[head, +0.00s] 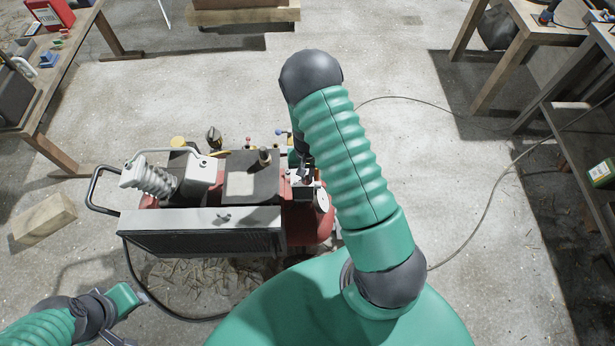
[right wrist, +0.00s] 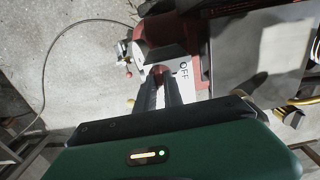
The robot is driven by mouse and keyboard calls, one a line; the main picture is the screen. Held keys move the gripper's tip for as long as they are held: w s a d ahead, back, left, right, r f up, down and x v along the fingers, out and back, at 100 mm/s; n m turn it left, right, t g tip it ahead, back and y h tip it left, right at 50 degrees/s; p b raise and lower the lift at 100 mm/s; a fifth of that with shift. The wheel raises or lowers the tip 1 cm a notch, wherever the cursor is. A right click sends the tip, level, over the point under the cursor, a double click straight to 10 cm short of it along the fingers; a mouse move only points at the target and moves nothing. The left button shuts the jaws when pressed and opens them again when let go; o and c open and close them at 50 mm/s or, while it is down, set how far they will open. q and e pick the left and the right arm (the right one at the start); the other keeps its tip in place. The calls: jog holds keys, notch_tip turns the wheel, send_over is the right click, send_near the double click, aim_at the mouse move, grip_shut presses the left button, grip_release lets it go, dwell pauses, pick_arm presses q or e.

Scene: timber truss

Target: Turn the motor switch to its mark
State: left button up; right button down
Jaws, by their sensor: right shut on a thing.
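The compressor (head: 230,215) stands on the floor, with a red tank, a grey finned motor part and a pale front panel. The motor switch (head: 303,189) is at its right end, on a pale housing beside a round gauge (head: 322,202). In the right wrist view, the letters OFF (right wrist: 184,69) show on a white plate (right wrist: 189,86). My right gripper (right wrist: 160,80) is shut on the switch's small knob, which the fingers mostly hide. In the head view my right arm covers most of that gripper. My left gripper (head: 124,302) is low at the left, away from the compressor; its fingers are unclear.
A wooden block (head: 45,222) lies left of the compressor's handle (head: 100,190). Workbenches stand at the left (head: 75,60) and right (head: 495,75). A thin cable (head: 485,205) runs over the floor at the right. The floor between compressor and right benches is mostly clear.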

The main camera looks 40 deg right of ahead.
jog(key=shift+w+d, duration=0.1)
jog(key=shift+w, duration=0.05)
jog(key=n, duration=0.3)
jog(key=shift+n, duration=0.4)
jog(key=n, duration=0.3)
jog(key=shift+r+n, duration=0.15)
jog(key=shift+n, duration=0.15)
jog(key=n, duration=0.2)
jog(key=shift+r+n+p, duration=0.1)
jog(key=shift+n+p, duration=0.2)
jog(key=shift+n, duration=1)
jog(key=shift+n+p, duration=0.45)
jog(key=shift+n, duration=0.55)
jog(key=n+p, duration=0.1)
jog(key=n, duration=0.2)
jog(key=c, duration=1.1)
grip_release()
jog(key=shift+f, duration=0.25)
jog(key=shift+c, duration=0.2)
